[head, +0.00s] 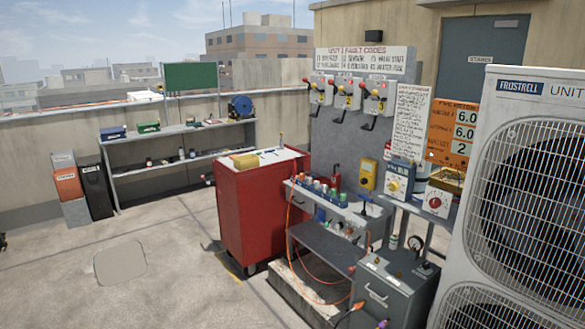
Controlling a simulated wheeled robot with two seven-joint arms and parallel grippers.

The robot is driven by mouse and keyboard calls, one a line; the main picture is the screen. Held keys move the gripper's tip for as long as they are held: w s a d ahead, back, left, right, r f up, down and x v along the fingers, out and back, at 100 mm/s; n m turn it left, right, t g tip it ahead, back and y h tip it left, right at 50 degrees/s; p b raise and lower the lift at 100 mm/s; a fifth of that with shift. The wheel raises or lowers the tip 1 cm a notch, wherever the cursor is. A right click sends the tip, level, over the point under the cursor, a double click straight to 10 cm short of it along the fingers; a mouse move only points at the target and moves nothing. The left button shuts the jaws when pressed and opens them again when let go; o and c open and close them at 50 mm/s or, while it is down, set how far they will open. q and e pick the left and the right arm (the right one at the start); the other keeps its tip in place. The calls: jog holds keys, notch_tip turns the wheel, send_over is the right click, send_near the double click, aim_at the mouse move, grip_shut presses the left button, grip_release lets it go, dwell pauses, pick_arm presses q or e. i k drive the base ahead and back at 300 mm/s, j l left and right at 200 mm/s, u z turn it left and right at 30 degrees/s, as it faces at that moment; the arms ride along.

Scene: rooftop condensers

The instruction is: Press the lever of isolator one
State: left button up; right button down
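Three grey isolator boxes hang in a row on a grey panel (345,150) under the fault-code sign. The leftmost, isolator one (321,86), has a yellow label whose digit is too small to read surely. A dark lever with a red part shows at its left side and lower front; its exact position is unclear. The middle box (348,91) is labelled 2 and the right box (377,95) is labelled 3, each with a similar dark lever. Neither of my grippers shows in the head view.
A red tool cabinet (250,215) and a grey bench (325,248) with bottles stand before the panel. A large white condenser (480,200) fills the right side. A shelf (180,130) lines the back wall. The floor at left is clear around a flat hatch (120,262).

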aim_at(305, 79)
jog(key=i+j+u, duration=0.35)
jog(key=i, duration=0.45)
jog(key=i+u, duration=0.35)
jog(key=i, duration=0.4)
jog(key=i+z, duration=0.15)
jog(key=i, duration=0.7)
jog(key=i+j+z, duration=0.1)
jog(key=i+j, duration=0.15)
jog(key=i, duration=0.65)
jog(key=i+j+z, duration=0.15)
jog(key=i+z, duration=0.15)
jog(key=i, duration=0.15)
jog(key=i+j+z, duration=0.3)
jog(key=i+l, duration=0.1)
